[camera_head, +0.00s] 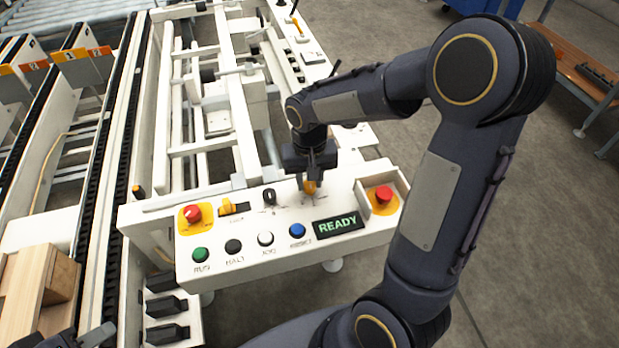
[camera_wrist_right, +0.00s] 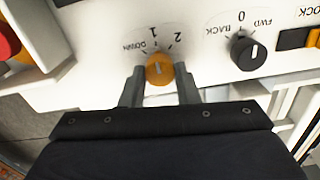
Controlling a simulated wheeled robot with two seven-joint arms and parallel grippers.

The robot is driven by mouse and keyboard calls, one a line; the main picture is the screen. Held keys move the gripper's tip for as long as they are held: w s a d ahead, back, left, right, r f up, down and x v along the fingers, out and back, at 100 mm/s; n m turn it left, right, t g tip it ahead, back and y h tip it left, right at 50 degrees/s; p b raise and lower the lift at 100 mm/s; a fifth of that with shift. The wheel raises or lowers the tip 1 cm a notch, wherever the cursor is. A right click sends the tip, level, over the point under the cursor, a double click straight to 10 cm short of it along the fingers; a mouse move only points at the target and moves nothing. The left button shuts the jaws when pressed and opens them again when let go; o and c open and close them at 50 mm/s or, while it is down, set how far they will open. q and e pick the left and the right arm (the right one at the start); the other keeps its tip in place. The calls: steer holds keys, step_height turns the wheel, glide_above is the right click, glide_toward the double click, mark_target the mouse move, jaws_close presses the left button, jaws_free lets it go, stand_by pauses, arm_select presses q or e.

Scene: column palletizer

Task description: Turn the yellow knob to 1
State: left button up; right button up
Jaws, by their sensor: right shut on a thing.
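The yellow knob (camera_wrist_right: 159,69) is on the white control panel (camera_head: 345,185), with the labels DOWN, 1 and 2 around it in the right wrist view. Its white mark points up the picture, roughly at the 1. The knob also shows in the head view (camera_head: 310,187), partly covered by my gripper. My right gripper (camera_wrist_right: 160,84) is shut on the knob, one finger on each side; in the head view it reaches down from above (camera_head: 309,180). A dark part at the lower left edge of the head view seems to be my left gripper (camera_head: 95,336), mostly cut off.
A black knob (camera_wrist_right: 244,52) marked BACK, 0 and FWD is beside the yellow one. Red stop buttons (camera_head: 193,213) (camera_head: 383,194) sit at both panel ends. Several push buttons and a READY display (camera_head: 338,223) line the front. Wooden boxes (camera_head: 38,285) lie lower left.

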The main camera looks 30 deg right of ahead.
mark_target(310, 184)
steer(key=o, duration=1)
steer(key=shift+c, duration=0.2)
steer(key=shift+r+p, duration=0.6)
steer(key=shift+r, duration=3.35)
steer(key=shift+s+r, duration=0.2)
steer(key=shift+r, duration=0.05)
steer(key=s+a+r+n+t+y+p, duration=0.1)
steer(key=s+a+r+t+y+p, duration=0.1)
steer(key=s+r, duration=0.3)
steer(key=s+a+r+n+t+y+p, duration=0.1)
steer(key=s+r+p, duration=0.4)
steer(key=s, duration=0.6)
steer(key=a+t, duration=0.1)
steer(key=t, duration=0.1)
steer(key=shift+s+t+y, duration=0.25)
steer(key=shift+t+y, duration=0.05)
steer(key=shift+y, duration=0.1)
